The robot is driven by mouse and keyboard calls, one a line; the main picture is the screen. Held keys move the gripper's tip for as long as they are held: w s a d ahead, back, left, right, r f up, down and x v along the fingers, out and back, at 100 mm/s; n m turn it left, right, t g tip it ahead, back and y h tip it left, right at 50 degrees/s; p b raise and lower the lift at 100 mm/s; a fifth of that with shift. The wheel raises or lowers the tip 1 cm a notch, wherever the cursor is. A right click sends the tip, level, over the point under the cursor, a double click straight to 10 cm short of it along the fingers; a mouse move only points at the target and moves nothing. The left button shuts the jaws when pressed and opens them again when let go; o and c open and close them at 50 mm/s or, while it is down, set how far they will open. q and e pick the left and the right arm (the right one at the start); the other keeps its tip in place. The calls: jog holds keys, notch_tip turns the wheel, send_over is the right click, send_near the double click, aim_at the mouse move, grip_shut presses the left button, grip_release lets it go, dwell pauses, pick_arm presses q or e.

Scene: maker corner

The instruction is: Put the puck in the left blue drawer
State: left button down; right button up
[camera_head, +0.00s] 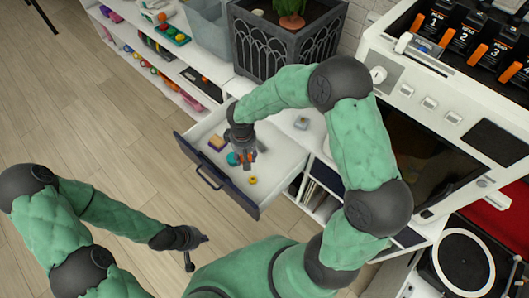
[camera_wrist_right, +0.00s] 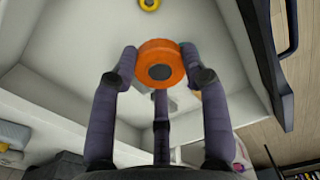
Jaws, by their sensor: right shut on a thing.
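The orange puck (camera_wrist_right: 160,64) has a dark round centre and is held between the fingers of my right gripper (camera_wrist_right: 158,70). In the head view my right gripper (camera_head: 245,152) is over the open drawer, with the orange puck (camera_head: 246,156) small and partly hidden at its fingertips. The drawer has a dark blue front (camera_head: 215,177) and a white inside (camera_head: 215,163); it also fills much of the right wrist view (camera_wrist_right: 80,60). My left gripper (camera_head: 196,247) is open and empty, low over the floor to the left of the drawer.
In the drawer are a yellow ring (camera_head: 252,180), a teal thing (camera_head: 232,159) and a yellow-topped block (camera_head: 217,142). A dark planter (camera_head: 285,45) stands behind. White shelves (camera_head: 170,60) hold small items at the left. Wooden floor (camera_head: 100,120) is clear.

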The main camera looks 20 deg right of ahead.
jog(key=d+f+b, duration=0.2)
jog(key=d+f, duration=0.1)
jog(key=d, duration=0.4)
jog(key=b, duration=0.2)
send_over(276, 162)
jog(key=f, duration=0.5)
jog(key=shift+a+f, duration=0.25)
jog(key=shift+a, duration=0.1)
jog(key=shift+d+f, duration=0.15)
jog(key=shift+f, duration=0.05)
jog(key=shift+d+f+b, duration=0.2)
jog(key=shift+f+b, duration=0.95)
jog(key=shift+f, duration=0.5)
jog(key=shift+f, duration=0.2)
jog(key=o, duration=1.1)
jog(key=shift+o, duration=0.2)
jog(key=shift+r, duration=0.1)
